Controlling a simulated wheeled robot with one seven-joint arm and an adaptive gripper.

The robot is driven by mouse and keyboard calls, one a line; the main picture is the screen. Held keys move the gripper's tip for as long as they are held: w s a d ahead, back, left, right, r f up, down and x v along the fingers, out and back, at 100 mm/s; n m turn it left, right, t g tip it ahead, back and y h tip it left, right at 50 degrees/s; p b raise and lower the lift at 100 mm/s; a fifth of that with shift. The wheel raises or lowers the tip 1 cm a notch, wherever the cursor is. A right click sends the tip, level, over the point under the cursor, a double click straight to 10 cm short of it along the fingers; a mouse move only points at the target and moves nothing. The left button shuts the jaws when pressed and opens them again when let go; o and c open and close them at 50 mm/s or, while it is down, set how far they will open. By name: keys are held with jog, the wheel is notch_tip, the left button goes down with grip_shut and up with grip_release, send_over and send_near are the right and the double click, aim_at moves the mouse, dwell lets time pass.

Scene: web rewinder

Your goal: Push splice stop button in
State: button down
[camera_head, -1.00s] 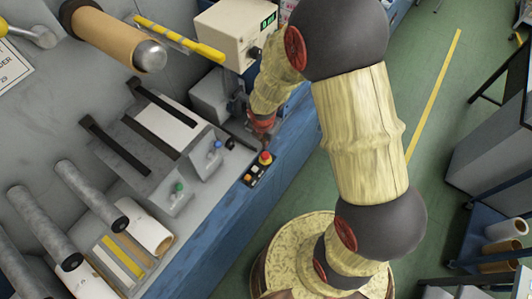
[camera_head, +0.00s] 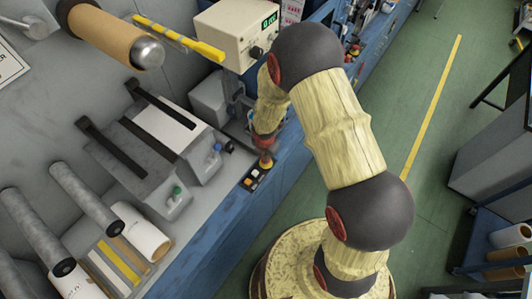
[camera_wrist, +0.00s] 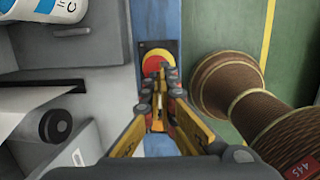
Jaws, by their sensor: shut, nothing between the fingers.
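A red mushroom button on a yellow ring (camera_wrist: 156,57) sits on a small dark control box in the wrist view. In the head view the same control box (camera_head: 250,184) lies on the blue front rail, with small white and orange buttons beside the red one. My gripper (camera_wrist: 161,72) is shut and empty, its fingertips over the button's lower edge in the wrist view. In the head view my gripper (camera_head: 265,152) points down at the red button and mostly covers it. I cannot tell whether the fingertips touch it or whether it is pressed.
The splice bed (camera_head: 166,130) stands left of the control box, with a blue knob (camera_head: 217,147) and a green knob (camera_head: 178,190) close by. A beige box with a green display (camera_head: 237,31) stands behind my gripper. The green floor (camera_head: 425,110) is open to the right.

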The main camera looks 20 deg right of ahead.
jog(key=shift+w+d+f, duration=0.1)
jog(key=shift+f, duration=0.7)
